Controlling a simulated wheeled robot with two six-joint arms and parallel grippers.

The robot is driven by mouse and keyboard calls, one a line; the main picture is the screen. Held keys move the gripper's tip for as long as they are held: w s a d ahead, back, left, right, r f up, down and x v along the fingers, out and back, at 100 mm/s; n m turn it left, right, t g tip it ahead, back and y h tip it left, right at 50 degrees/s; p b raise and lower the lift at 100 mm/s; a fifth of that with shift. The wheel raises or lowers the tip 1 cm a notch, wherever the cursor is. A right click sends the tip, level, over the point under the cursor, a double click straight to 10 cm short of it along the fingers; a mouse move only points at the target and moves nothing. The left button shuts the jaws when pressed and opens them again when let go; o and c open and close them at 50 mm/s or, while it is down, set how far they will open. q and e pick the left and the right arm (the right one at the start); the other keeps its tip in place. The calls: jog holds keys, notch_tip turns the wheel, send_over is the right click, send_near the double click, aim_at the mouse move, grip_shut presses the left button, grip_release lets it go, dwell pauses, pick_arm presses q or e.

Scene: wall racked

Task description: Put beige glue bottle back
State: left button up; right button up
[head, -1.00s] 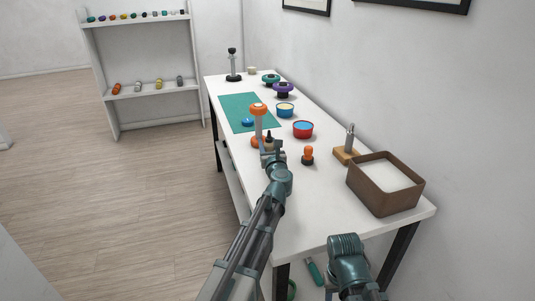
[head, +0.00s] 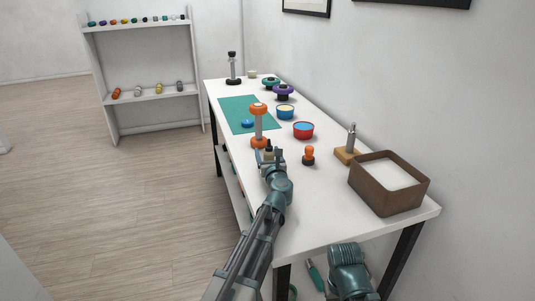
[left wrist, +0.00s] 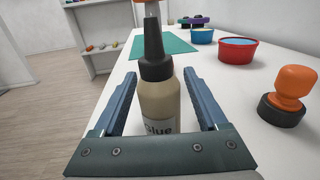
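The beige glue bottle (left wrist: 160,103), with a black cap and pointed nozzle and a "Glue" label, stands upright between the two blue fingers of my left gripper (left wrist: 161,90) in the left wrist view. In the head view, the bottle (head: 268,149) shows small at the end of my left gripper (head: 269,156), over the near-left part of the white table (head: 290,205). Whether its base touches the table is hidden. My right arm is low by the table's near end; its gripper is not visible.
An orange-ended grey post (head: 258,124) stands just beyond the bottle. An orange-knobbed stamp (head: 308,155), red bowl (head: 303,133), blue bowl (head: 285,114) and brown tray (head: 403,198) stand to the right. A green mat (head: 237,112) lies farther back.

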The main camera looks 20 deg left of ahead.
pick_arm(q)
jog(key=shift+r, duration=0.1)
jog(key=shift+s+d, duration=0.15)
jog(key=shift+s, duration=0.15)
jog(key=v, duration=1.1)
jog(key=shift+s, duration=0.2)
